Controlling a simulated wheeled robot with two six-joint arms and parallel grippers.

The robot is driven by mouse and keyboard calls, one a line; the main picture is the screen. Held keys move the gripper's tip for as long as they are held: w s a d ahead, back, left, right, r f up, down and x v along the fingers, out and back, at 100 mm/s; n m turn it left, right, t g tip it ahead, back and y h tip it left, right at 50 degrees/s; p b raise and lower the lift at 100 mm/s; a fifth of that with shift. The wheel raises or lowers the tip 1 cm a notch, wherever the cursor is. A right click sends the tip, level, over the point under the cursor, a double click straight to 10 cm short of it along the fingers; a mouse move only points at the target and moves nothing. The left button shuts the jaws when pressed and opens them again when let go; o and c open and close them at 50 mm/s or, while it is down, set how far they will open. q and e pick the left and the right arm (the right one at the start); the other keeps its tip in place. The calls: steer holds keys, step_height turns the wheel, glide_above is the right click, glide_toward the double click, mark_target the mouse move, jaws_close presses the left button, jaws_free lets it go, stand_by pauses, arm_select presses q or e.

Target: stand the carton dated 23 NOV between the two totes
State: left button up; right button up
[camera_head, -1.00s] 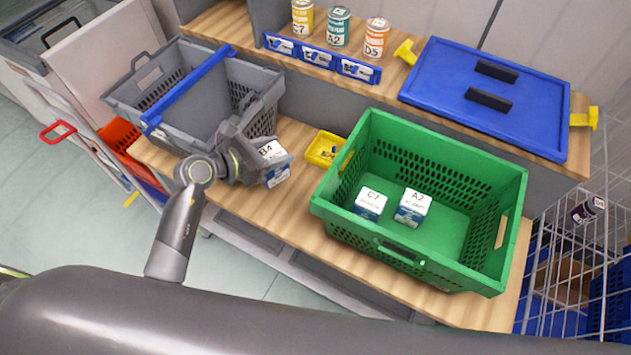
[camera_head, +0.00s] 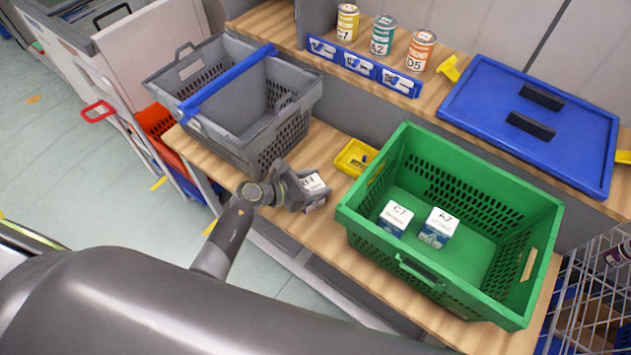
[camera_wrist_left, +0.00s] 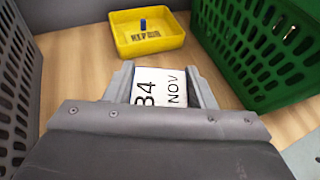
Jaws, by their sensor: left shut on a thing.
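My left gripper (camera_head: 306,191) is shut on a small carton (camera_head: 313,183) with a white top. In the left wrist view the carton (camera_wrist_left: 160,92) shows a code that seems to end in 4 and "NOV"; the day number is hidden. The gripper holds it over the wooden bench strip between the grey tote (camera_head: 222,130) and the green tote (camera_head: 425,280). I cannot tell whether the carton touches the bench. The totes also flank it in the left wrist view, grey (camera_wrist_left: 18,90) at left and green (camera_wrist_left: 262,50) at right. My right gripper is not in view.
A yellow tray (camera_head: 354,158) sits on the bench behind the carton, also between the totes. Cartons C7 (camera_head: 396,218) and A2 (camera_head: 438,228) stand inside the green tote. Three cans and a blue lid (camera_head: 530,110) are on the raised shelf.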

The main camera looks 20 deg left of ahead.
arm_select(q)
steer(key=shift+f, duration=0.15)
steer(key=o, duration=1.1)
steer(key=shift+o, duration=0.3)
steer(key=shift+r, duration=0.2)
steer(key=shift+s+r, duration=0.1)
steer(key=b+v, duration=0.1)
steer(key=v, duration=1)
steer(key=shift+s+a, duration=0.25)
steer(key=shift+a, duration=0.05)
